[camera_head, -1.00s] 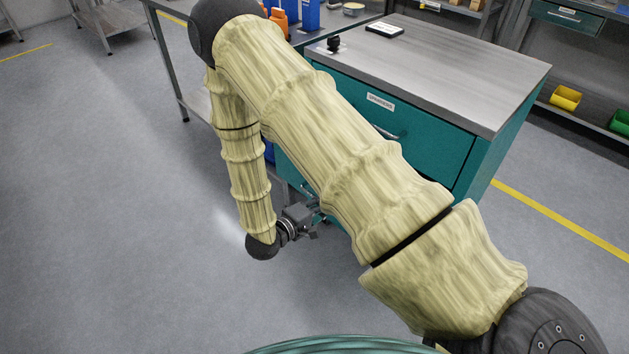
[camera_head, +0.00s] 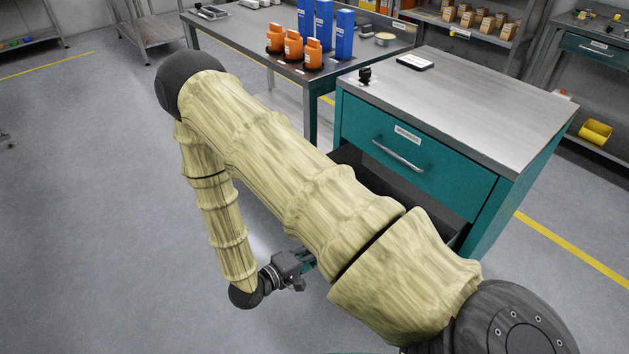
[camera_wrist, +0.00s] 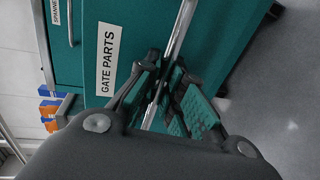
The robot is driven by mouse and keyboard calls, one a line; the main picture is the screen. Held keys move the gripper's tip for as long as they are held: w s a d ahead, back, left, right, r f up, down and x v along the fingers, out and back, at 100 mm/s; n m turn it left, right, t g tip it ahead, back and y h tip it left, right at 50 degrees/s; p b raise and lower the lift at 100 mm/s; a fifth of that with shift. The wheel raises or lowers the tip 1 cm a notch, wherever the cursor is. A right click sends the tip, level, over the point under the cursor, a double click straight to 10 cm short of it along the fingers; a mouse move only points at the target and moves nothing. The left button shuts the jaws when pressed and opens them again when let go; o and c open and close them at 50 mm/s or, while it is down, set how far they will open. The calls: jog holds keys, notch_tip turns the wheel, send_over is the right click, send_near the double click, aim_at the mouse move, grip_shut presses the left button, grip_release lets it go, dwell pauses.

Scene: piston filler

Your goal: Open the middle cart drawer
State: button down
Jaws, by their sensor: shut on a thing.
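The teal cart (camera_head: 475,105) stands at the right in the head view. Its top drawer (camera_head: 450,180) is shut. Below it, the middle drawer is pulled out and its dark inside (camera_head: 347,158) shows on both sides of my arm. In the wrist view the middle drawer's teal front (camera_wrist: 140,25) bears a "GATE PARTS" label (camera_wrist: 106,58). My gripper (camera_wrist: 166,92) is shut on its long metal handle (camera_wrist: 183,28). In the head view my gripper (camera_head: 302,271) is low beside my arm, which hides most of the drawer.
A workbench (camera_head: 250,35) with orange bottles (camera_head: 293,46) and blue boxes (camera_head: 344,35) stands behind the cart. A black knob (camera_head: 364,75) and a small device (camera_head: 415,62) lie on the cart top. The floor to the left is clear.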

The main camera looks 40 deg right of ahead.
jog(key=c, duration=1.5)
grip_release()
jog(key=v, duration=1.2)
